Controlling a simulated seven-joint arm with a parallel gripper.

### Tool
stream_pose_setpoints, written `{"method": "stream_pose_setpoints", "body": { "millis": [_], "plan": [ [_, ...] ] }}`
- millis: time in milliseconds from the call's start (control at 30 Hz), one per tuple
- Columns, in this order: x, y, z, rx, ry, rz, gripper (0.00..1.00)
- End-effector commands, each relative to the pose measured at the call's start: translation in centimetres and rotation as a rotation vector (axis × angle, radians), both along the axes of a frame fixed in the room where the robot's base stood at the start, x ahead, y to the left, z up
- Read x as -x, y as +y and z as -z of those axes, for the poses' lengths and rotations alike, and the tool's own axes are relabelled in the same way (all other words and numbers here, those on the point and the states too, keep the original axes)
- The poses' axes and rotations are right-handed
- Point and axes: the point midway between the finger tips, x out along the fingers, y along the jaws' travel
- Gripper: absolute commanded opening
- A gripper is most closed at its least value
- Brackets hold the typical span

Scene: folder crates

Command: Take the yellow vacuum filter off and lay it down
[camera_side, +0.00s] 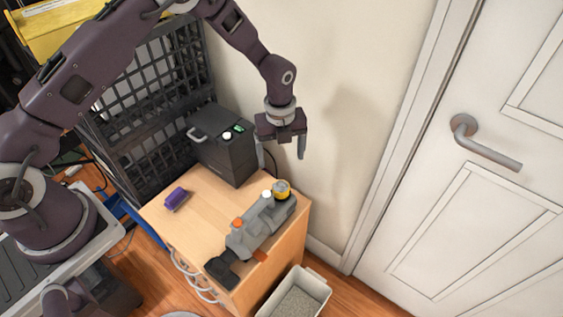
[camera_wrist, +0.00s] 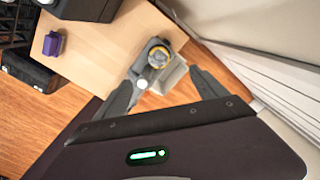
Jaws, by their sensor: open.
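The yellow vacuum filter (camera_side: 282,187) is a small round piece with a grey centre. It sits on the upper right end of a grey handheld vacuum (camera_side: 262,221), which lies on a light wooden cabinet top. In the wrist view the filter (camera_wrist: 158,57) shows beyond my fingers, left of the middle, and part of the vacuum is hidden by the left finger. My gripper (camera_side: 290,147) is open and empty, in the air above the filter and apart from it. Its two spread fingers also show in the wrist view (camera_wrist: 165,90).
A purple block (camera_side: 176,198) lies on the left of the cabinet top (camera_side: 205,215), with bare wood around it. A black box (camera_side: 225,145) with a handle stands at the back. A litter-like tray (camera_side: 299,300) is below in front. Wall and door are to the right.

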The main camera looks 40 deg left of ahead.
Motion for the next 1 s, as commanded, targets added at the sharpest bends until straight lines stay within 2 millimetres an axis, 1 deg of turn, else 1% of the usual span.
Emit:
{"method": "stream_pose_setpoints", "body": {
  "millis": [33, 100, 167, 267, 500, 600, 700, 800, 1000],
  "plan": [
    [0.1, -0.2, 1.7, 0.0, 0.013, 0.049, 0.82],
    [0.1, -0.3, 3.0, 0.001, 0.02, 0.094, 0.82],
    [0.2, -0.3, 3.7, 0.0, 0.024, 0.106, 0.82],
    [0.2, -0.4, 5.3, 0.0, 0.025, 0.107, 0.82],
    [0.3, -0.3, 11.1, 0.0, 0.026, 0.104, 0.82],
    [0.3, -0.3, 13.0, -0.001, 0.025, 0.103, 0.82],
    [0.2, -0.3, 14.3, 0.0, 0.024, 0.104, 0.82],
    [0.3, -0.3, 14.9, 0.0, 0.024, 0.103, 0.82],
    [0.2, -0.3, 15.1, 0.0, 0.023, 0.103, 0.82]
  ]
}}
